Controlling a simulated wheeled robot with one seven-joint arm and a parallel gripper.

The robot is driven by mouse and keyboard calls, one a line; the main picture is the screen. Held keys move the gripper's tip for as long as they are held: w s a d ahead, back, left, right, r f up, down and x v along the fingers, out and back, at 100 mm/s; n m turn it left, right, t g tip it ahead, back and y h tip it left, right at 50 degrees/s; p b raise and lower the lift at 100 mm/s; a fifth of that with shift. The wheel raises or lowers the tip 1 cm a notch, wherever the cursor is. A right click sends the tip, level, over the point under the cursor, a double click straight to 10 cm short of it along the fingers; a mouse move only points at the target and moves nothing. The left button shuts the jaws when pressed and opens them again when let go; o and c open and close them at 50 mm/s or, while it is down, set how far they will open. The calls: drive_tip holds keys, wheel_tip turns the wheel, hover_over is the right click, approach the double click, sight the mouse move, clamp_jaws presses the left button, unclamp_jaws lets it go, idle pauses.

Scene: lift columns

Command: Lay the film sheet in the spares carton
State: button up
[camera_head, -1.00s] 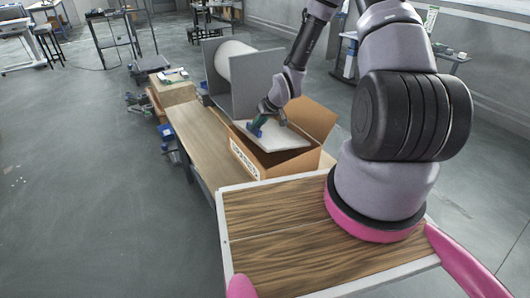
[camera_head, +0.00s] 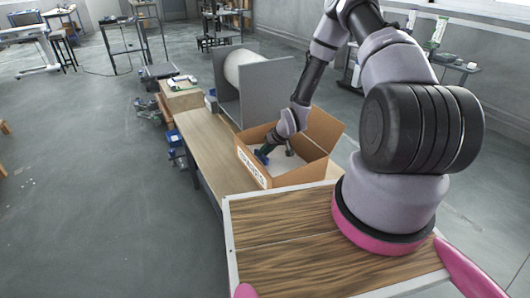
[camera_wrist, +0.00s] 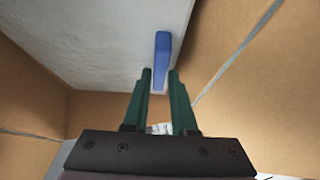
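The white film sheet (camera_head: 281,165) lies inside the open brown spares carton (camera_head: 300,175), low between its walls. In the wrist view the sheet (camera_wrist: 95,45) fills the upper left, with a blue tab (camera_wrist: 162,55) at its edge. My gripper (camera_head: 263,156) reaches down into the carton at the tab. In the wrist view its two green fingers (camera_wrist: 159,76) stand on either side of the tab's near end, with a narrow gap showing, so they look open. Part of the sheet is hidden by my arm. Whether it lies fully flat is hard to tell.
The carton stands on a wooden bench (camera_head: 207,145) with its right flap (camera_head: 325,128) raised. Grey upright panels (camera_head: 262,90) holding a white roll (camera_head: 240,68) stand just behind it. A box (camera_head: 180,98) sits at the bench's far end. Open floor lies to the left.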

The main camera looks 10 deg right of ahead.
drive_tip(key=shift+o, duration=1.2)
drive_tip(key=s+d+r+m+h, duration=0.1)
drive_tip(key=s+d+r, duration=0.25)
drive_tip(key=r, duration=0.95)
drive_tip(key=s+d+r+m+h, duration=0.15)
drive_tip(key=d+r, duration=0.25)
drive_tip(key=r, duration=0.8)
drive_tip(key=s+d+r+h, duration=0.2)
drive_tip(key=s+d+r, duration=0.15)
drive_tip(key=r, duration=0.95)
drive_tip(key=s+a+r+m+t+y, duration=0.1)
drive_tip(key=s+a+r+m, duration=0.1)
drive_tip(key=s+r, duration=0.7)
drive_tip(key=s+a+r+m+t+y, duration=0.1)
drive_tip(key=s+a+r+m, duration=0.1)
drive_tip(key=s+r, duration=0.7)
drive_tip(key=s, duration=0.3)
drive_tip(key=shift+a+r, duration=0.15)
drive_tip(key=shift+a, duration=0.05)
